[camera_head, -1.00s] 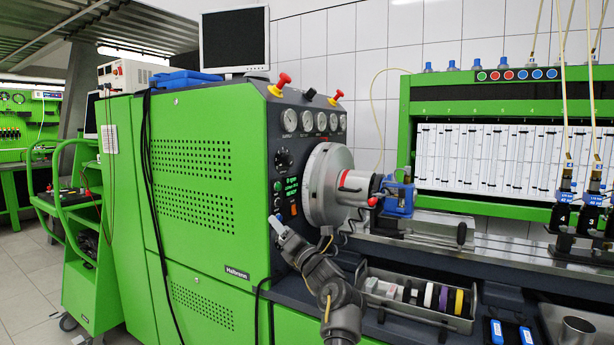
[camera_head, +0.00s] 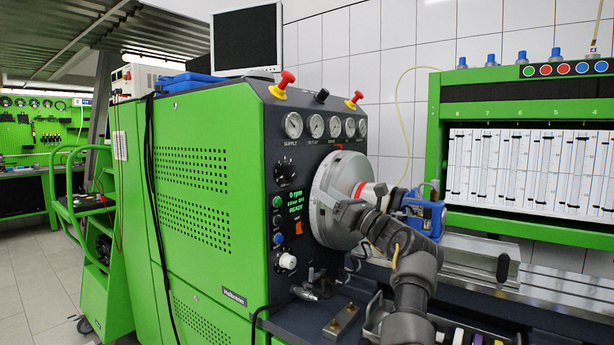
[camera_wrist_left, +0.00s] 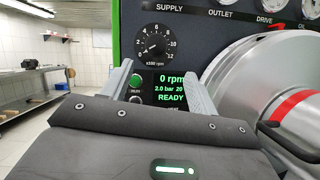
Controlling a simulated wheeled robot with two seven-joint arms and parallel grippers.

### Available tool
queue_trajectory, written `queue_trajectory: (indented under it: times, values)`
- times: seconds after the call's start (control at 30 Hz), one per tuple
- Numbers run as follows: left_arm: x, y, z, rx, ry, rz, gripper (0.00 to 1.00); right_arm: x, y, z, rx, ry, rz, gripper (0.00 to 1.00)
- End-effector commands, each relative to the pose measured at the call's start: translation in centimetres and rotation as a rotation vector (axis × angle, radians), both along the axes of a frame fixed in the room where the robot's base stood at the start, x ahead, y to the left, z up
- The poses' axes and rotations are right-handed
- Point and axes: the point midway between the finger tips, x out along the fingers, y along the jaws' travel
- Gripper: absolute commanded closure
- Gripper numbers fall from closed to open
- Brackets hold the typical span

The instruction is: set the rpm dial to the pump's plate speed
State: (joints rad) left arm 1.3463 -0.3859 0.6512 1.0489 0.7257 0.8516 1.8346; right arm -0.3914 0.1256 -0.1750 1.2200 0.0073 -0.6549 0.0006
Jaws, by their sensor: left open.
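The rpm dial (camera_head: 286,169) is a black knob on the dark control panel, with a 0 to 12 scale marked x100 rpm in the left wrist view (camera_wrist_left: 154,45). My left gripper (camera_head: 328,203) is in front of the silver chuck, to the right of the display. In the left wrist view its open, empty fingers (camera_wrist_left: 158,72) frame the display, with the dial beyond and above, apart. The blue pump (camera_head: 425,215) is partly hidden; its plate cannot be read.
The large silver chuck (camera_head: 336,190) stands close right of the dial. A green button (camera_head: 278,202), an orange switch (camera_head: 299,227) and a white knob (camera_head: 287,262) sit below. Gauges (camera_head: 316,126) line the panel top. Open air lies before the dial.

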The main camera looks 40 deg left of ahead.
Motion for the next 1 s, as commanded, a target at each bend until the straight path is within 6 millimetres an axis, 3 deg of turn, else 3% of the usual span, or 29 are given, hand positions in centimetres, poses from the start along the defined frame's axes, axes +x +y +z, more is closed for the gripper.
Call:
queue_trajectory:
  times: [0.23, 0.7, 1.0]
  values:
    - [0.0, 1.6, 0.9, 0.002, 0.0, 0.003, 0.41, -1.0, -0.5, -0.5, -0.006, 0.009, 0.002, 0.64]
    - [0.2, 8.9, 3.9, 0.001, 0.002, 0.002, 0.41, -6.1, -3.2, -2.9, -0.033, 0.038, 0.012, 0.64]
    - [0.2, 10.1, 4.1, 0.0, 0.0, 0.0, 0.41, -7.0, -3.7, -3.2, -0.037, 0.041, 0.014, 0.64]
